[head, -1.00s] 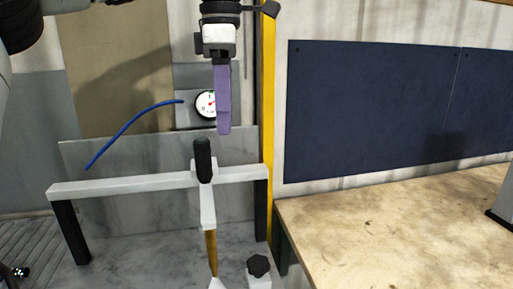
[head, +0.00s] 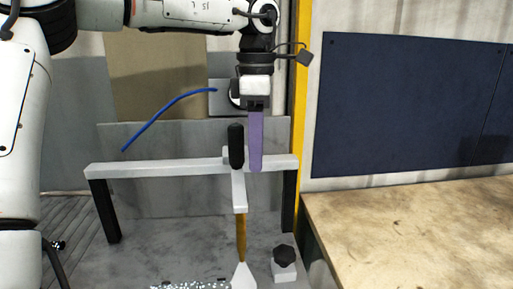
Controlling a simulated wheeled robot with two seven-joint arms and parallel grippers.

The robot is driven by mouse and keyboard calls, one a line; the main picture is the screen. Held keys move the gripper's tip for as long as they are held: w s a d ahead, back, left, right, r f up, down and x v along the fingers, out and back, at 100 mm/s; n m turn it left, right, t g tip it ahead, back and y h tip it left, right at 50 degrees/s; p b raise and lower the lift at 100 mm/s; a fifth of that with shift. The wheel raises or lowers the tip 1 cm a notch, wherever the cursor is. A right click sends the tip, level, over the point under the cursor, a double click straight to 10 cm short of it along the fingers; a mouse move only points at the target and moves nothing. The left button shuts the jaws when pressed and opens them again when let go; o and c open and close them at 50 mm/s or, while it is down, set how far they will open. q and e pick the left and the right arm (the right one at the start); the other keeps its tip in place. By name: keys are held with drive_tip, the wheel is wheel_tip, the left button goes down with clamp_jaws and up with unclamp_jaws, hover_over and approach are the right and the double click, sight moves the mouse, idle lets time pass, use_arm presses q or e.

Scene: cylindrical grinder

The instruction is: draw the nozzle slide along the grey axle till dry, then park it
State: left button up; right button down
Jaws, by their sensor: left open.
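The nozzle slide (head: 238,192) is a white arm on the white cross rail (head: 150,167), with an upright black handle (head: 236,145). A brass tube (head: 241,236) runs down from it to a flared white nozzle (head: 242,276). My left gripper (head: 256,168) has purple fingers pointing down, seen nearly edge-on. It is open and just right of the handle in the picture; contact cannot be told. A speckled, glistening strip (head: 190,286) shows at the bottom edge, perhaps the wet axle, mostly cut off. My right gripper is not in view.
The rail stands on black posts (head: 104,211). A black knob (head: 284,256) on a white block is right of the nozzle. A blue hose (head: 165,112) curves behind the rail. A yellow post (head: 300,110) and a wooden bench (head: 410,225) lie to the right.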

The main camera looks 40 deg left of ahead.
use_arm(q)
clamp_jaws()
drive_tip(key=c, duration=1)
unclamp_jaws()
drive_tip(key=shift+c, duration=0.2)
drive_tip(key=o, duration=1)
drive_tip(key=shift+o, duration=0.2)
wheel_tip(320, 180, up, 10)
drive_tip(key=p, duration=0.1)
drive_tip(key=shift+r, duration=0.2)
